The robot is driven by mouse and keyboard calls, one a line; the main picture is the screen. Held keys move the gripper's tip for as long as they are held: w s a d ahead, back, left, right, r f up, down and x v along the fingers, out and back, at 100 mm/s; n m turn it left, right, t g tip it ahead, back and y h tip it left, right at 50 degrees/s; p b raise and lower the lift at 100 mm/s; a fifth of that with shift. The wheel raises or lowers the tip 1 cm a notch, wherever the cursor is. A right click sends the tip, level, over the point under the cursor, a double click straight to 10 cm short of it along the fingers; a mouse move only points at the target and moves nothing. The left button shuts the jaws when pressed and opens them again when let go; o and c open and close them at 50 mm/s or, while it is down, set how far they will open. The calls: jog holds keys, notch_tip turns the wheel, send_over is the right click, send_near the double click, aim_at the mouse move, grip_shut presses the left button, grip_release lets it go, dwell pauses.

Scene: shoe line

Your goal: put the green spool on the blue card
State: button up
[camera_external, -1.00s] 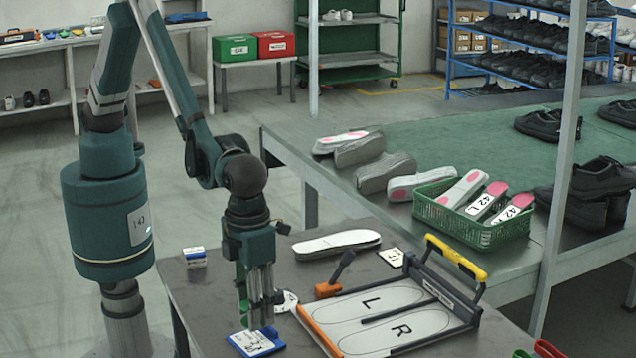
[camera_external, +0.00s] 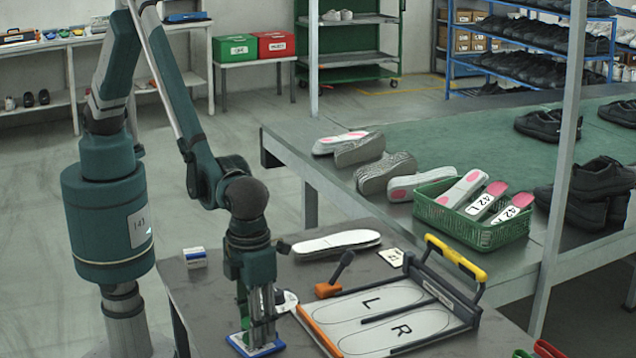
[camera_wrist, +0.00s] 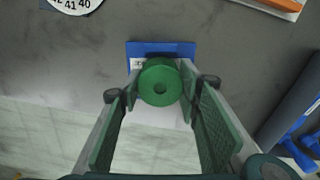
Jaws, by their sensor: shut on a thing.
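The green spool (camera_wrist: 160,82) sits between my fingertips in the wrist view, its round face with a centre hole toward the camera. My gripper (camera_external: 262,338) points down at the near left of the dark table and is shut on the spool. The blue card (camera_external: 236,343) lies flat under my fingertips. In the wrist view the card (camera_wrist: 160,48) shows as a blue band beyond the spool with part of a white label, and the spool covers some of it. I cannot tell whether the spool touches the card.
A fixture with L and R outlines (camera_external: 390,312) and a yellow-topped handle stands right of my gripper. A white disc with numbers (camera_wrist: 75,3) lies close by. A small blue-and-white box (camera_external: 195,258) and a pale insole (camera_external: 337,243) are farther back. The table edge is near.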

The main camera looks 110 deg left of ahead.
jog(key=shift+f, duration=0.15)
jog(key=o, duration=0.9)
notch_tip(320, 180, up, 12)
jog(key=shift+r+p, duration=0.2)
jog(key=shift+p, duration=0.65)
